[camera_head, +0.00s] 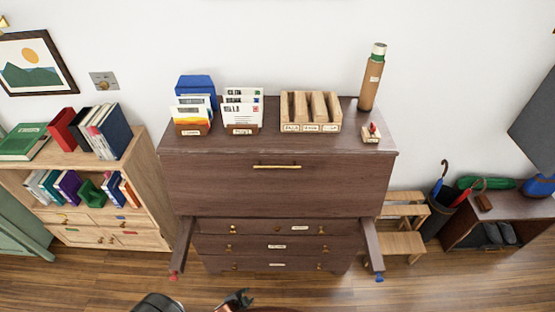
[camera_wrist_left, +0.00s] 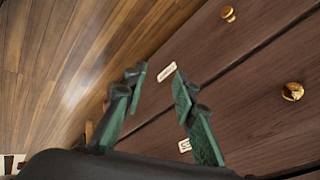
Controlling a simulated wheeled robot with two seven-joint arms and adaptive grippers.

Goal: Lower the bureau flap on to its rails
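The dark wooden bureau stands against the wall in the middle of the head view. Its flap (camera_head: 340,185) is up against the front, with a brass bar handle (camera_head: 277,167) near its top edge. The left rail (camera_head: 183,247) and right rail (camera_head: 372,249) both stick out from below the flap, with a red tip on the left one and a blue tip on the right one. My left gripper (camera_head: 240,297) is low at the bottom edge, below the drawers. In the left wrist view its green-padded fingers (camera_wrist_left: 155,76) are apart and empty, facing drawer fronts. My right gripper is not seen.
Letter holders (camera_head: 242,129), a wooden sorter (camera_head: 310,126), a tall cylinder (camera_head: 372,80) and a small item (camera_head: 371,134) stand on the bureau top. A bookcase (camera_head: 147,185) is close on the left. A step stool (camera_head: 402,243) and an umbrella bin (camera_head: 435,214) are on the right.

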